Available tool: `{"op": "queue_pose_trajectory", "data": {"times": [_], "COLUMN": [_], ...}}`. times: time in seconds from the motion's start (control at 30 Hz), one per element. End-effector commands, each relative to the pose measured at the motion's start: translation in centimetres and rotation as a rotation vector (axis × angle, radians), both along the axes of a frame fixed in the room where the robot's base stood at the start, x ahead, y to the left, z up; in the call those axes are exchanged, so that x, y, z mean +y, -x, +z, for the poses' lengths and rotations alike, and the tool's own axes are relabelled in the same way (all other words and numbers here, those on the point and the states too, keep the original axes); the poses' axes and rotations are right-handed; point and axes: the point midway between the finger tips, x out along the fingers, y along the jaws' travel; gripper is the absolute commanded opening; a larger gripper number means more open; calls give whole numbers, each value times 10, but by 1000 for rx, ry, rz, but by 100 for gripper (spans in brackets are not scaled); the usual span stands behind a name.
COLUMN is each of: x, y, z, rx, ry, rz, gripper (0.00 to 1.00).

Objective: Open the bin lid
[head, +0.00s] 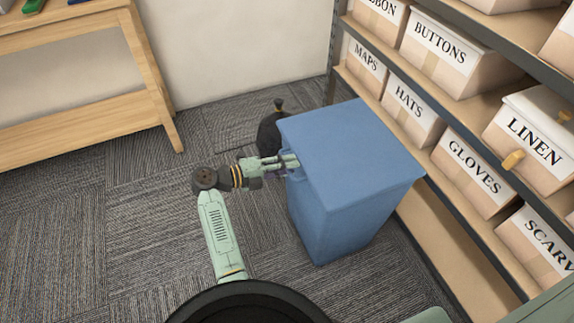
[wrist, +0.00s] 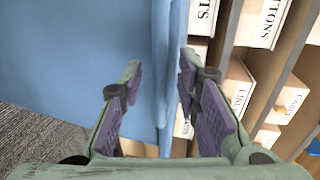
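A blue bin (head: 340,215) stands on the carpet beside the shelving, with its flat blue lid (head: 350,145) lying shut on top. My gripper (head: 291,163) is at the lid's left edge, reaching in from the left. In the wrist view my gripper (wrist: 158,72) is open, its purple-padded fingers apart on either side of the lid's blue rim (wrist: 174,60). The bin's blue wall (wrist: 80,55) fills the left of that view. I cannot tell whether either finger touches the rim.
Shelving with labelled boxes, such as the GLOVES box (head: 472,175), stands close on the bin's right. A dark rounded object (head: 268,133) sits behind the bin's left side. A wooden table (head: 75,130) is at the far left. Carpet (head: 100,230) is clear on the left.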

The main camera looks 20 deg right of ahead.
Motion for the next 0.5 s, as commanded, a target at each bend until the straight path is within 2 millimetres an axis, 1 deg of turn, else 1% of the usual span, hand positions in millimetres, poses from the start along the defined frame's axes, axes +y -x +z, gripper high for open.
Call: {"op": "queue_pose_trajectory", "data": {"times": [0.1, 0.3, 0.5], "x": [-3, -3, -3], "y": [0, 0, 0], "z": [-1, -1, -1], "rx": [0, -1, -1], "ry": [0, 0, 0], "rz": [1, 2, 2], "gripper": [30, 30, 16]}}
